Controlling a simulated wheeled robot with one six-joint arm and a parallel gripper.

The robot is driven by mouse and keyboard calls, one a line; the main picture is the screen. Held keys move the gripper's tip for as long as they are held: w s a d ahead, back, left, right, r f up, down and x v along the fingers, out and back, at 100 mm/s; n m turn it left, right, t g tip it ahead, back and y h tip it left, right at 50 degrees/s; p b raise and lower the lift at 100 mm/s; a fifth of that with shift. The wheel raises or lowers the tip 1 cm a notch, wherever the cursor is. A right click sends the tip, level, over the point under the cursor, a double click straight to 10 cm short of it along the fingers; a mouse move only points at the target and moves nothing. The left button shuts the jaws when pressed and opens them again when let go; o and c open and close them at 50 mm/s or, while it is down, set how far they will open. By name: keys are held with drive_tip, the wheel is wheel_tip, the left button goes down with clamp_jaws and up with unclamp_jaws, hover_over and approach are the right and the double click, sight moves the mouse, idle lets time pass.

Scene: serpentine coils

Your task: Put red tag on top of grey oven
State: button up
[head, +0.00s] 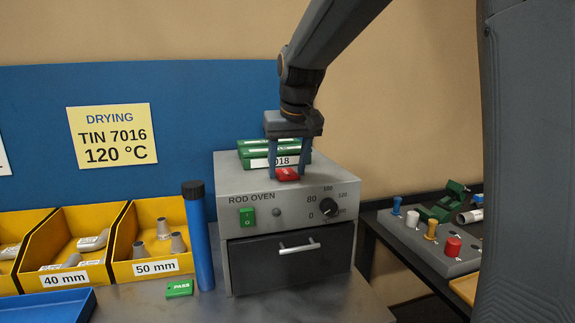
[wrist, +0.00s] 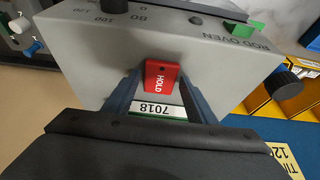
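The red tag (head: 288,174), marked HOLD in the wrist view (wrist: 162,76), lies flat on top of the grey oven (head: 240,183), close to its front edge. The oven's top also shows in the wrist view (wrist: 215,75). My gripper (head: 288,176) points down over the oven top, with one finger on each side of the tag. In the wrist view the fingers (wrist: 160,80) look apart, with a narrow gap beside the tag. The gripper looks open around it.
Green-edged items with a white 7018 label (head: 262,160) lie on the oven behind the tag. A blue tube (head: 197,235) and a green PASS tag (head: 180,288) stand and lie left of the oven. Yellow bins (head: 125,270) are further left. A grey peg block (head: 430,250) is at right.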

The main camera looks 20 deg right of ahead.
drive_tip(key=shift+o, duration=0.6)
drive_tip(key=shift+r, duration=0.3)
drive_tip(key=b+v, duration=0.2)
drive_tip(key=v, duration=0.9)
drive_tip(key=shift+s+r, duration=0.2)
drive_tip(key=shift+r, duration=0.15)
